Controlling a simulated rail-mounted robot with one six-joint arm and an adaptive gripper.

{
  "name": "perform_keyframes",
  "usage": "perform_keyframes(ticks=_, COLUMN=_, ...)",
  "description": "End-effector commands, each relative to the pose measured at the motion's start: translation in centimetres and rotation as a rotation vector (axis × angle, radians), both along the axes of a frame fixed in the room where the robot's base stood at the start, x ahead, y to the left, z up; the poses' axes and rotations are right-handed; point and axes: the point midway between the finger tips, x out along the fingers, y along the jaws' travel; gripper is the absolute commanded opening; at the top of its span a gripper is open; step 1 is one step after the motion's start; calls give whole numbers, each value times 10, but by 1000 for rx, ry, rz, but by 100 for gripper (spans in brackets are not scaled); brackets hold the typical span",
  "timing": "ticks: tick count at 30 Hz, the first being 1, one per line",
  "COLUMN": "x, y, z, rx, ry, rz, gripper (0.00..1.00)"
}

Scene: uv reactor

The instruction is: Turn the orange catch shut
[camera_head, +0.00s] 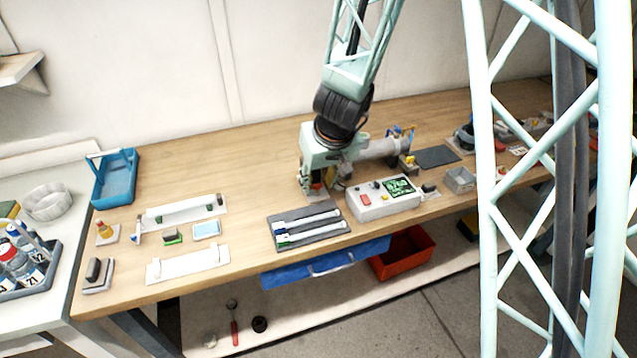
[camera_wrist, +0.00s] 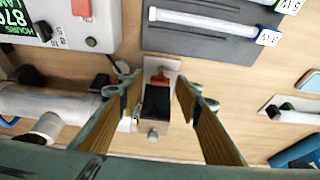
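The orange catch (camera_wrist: 160,77) shows in the wrist view as a small orange piece at one end of a dark block (camera_wrist: 157,102) on a white plate (camera_wrist: 172,66). A round grey knob (camera_wrist: 152,134) shows at the block's near end. My gripper (camera_wrist: 160,93) is open, with one finger on each side of the block and visible gaps between. Nothing is held. In the head view my gripper (camera_head: 318,193) is low over the bench, left of the control box, and mostly hides the block and catch. I cannot tell the catch's exact angle.
The control box (camera_head: 383,198) with a green display stands right of my gripper, and a grey cylinder (camera_head: 385,147) lies behind it. A dark tray (camera_head: 308,226) with two tubes lies in front. The bench behind and left of my gripper is largely clear.

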Motion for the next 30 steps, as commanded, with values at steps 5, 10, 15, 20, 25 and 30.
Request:
perform_keyframes(ticks=5, x=0, y=0, z=0, rx=0, ry=0, rz=0, gripper=32)
perform_keyframes(ticks=10, x=0, y=0, z=0, rx=0, ry=0, rz=0, gripper=18)
perform_keyframes(ticks=15, x=0, y=0, z=0, rx=0, ry=0, rz=0, gripper=8)
perform_keyframes(ticks=20, x=0, y=0, z=0, rx=0, ry=0, rz=-1, gripper=8)
perform_keyframes(ticks=25, x=0, y=0, z=0, rx=0, ry=1, rz=-6, gripper=8)
perform_keyframes(ticks=30, x=-1, y=0, z=0, rx=0, ry=2, rz=-17, gripper=8)
